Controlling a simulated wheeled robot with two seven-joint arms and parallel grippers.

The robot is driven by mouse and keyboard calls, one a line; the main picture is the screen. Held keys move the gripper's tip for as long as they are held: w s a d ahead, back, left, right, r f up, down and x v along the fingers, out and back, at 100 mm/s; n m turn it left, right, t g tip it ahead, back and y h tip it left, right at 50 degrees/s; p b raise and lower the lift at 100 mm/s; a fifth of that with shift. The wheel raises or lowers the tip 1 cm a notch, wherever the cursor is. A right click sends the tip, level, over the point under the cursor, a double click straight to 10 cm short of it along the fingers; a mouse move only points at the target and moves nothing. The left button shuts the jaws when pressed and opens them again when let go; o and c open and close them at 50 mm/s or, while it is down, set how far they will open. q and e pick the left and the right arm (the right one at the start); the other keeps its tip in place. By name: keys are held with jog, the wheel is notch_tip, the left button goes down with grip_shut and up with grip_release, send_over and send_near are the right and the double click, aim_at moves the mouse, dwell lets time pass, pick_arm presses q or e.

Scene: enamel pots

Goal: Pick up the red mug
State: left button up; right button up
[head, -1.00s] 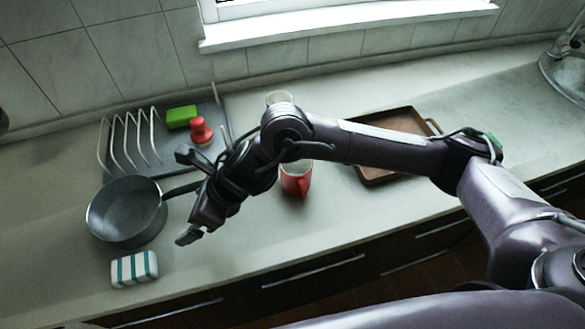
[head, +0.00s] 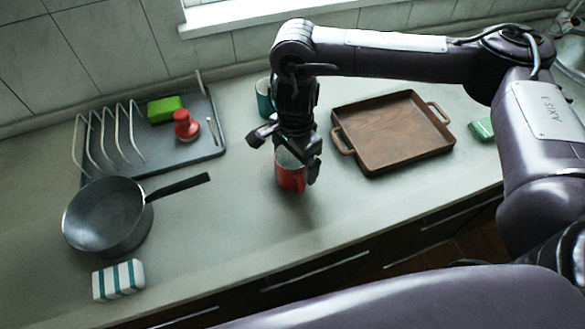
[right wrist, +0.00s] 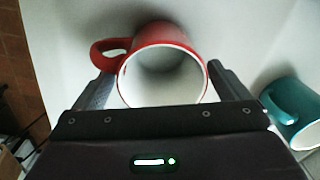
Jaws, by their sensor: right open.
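The red mug (head: 290,178) stands upright on the counter below my right gripper (head: 284,157) in the head view. In the right wrist view the red mug (right wrist: 165,65) shows its white inside, with its handle to the left. My right gripper (right wrist: 160,85) is open, with one finger on each side of the mug's rim; the left finger is close to the handle. I cannot tell whether either finger touches the mug. My left gripper is not in view.
A teal mug (head: 264,97) stands close behind; it also shows in the right wrist view (right wrist: 292,108). A brown tray (head: 392,135) lies to the right.

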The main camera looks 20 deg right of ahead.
jog(key=f, duration=0.4)
jog(key=shift+a, duration=0.3)
jog(key=c, duration=1.2)
jog(key=shift+c, duration=0.2)
jog(key=shift+w+r, duration=0.1)
jog(key=shift+r, duration=0.1)
